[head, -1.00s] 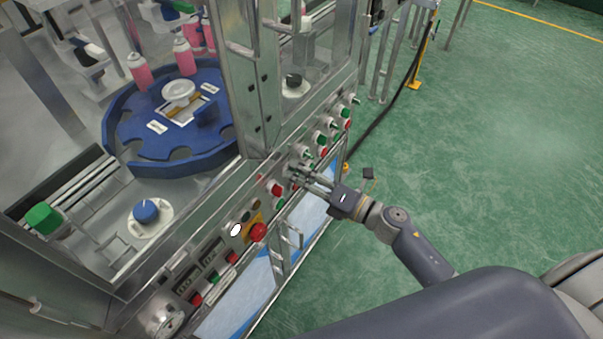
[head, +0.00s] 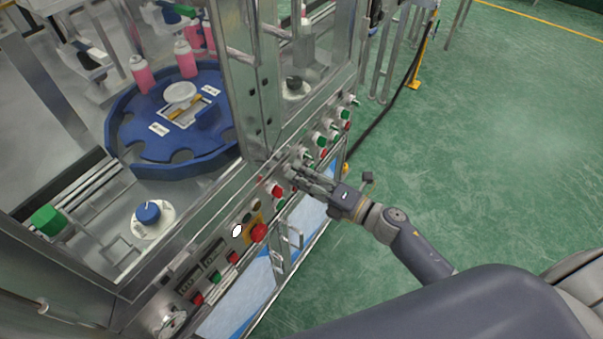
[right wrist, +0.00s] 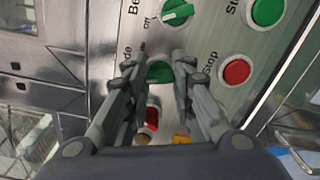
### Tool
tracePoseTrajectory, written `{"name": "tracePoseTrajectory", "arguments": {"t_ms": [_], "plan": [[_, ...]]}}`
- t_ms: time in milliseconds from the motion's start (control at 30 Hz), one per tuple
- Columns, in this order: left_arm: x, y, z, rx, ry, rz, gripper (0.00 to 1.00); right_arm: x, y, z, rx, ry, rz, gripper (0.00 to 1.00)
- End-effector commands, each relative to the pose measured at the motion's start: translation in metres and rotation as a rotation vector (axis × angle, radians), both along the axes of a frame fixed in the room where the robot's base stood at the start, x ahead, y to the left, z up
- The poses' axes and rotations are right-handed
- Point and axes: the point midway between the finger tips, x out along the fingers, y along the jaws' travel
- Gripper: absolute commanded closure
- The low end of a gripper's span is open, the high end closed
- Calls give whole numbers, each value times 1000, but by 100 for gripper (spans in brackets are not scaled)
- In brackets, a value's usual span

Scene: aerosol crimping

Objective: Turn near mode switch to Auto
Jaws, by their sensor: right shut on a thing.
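The near mode switch (right wrist: 160,72) is a green knob on the steel control panel, seen between my fingers in the right wrist view. A partly hidden label ending in "de" is beside it. My right gripper (right wrist: 161,52) is shut on this switch, one finger on each side. In the head view my right gripper (head: 293,170) is at the panel's front face and its fingertips cover the switch. The knob's pointer and its Auto mark are hidden by the fingers. My left gripper is not in view.
Another green selector switch (right wrist: 177,13), labelled off, is close beyond the fingertips. A green button (right wrist: 267,11) and red button (right wrist: 236,72) are to the right. A red emergency button (head: 258,232) is nearer along the panel. Green floor (head: 490,150) to the right is clear.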

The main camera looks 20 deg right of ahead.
Motion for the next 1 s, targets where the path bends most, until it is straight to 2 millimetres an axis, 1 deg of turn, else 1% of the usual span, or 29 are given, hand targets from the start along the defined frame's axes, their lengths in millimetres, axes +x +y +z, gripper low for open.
{"name": "tracePoseTrajectory", "arguments": {"t_ms": [33, 100, 600, 800, 1000], "plan": [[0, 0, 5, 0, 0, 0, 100, 0, -1, 2, 30, 26, -1, 100], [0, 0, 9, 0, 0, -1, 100, 0, -1, 2, 81, 67, -1, 100], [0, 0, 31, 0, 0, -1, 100, 0, -1, 1, 441, 348, -1, 100], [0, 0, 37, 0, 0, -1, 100, 0, 0, 0, 550, 431, 0, 100], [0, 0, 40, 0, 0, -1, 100, 0, 0, -1, 620, 486, -1, 100]]}}
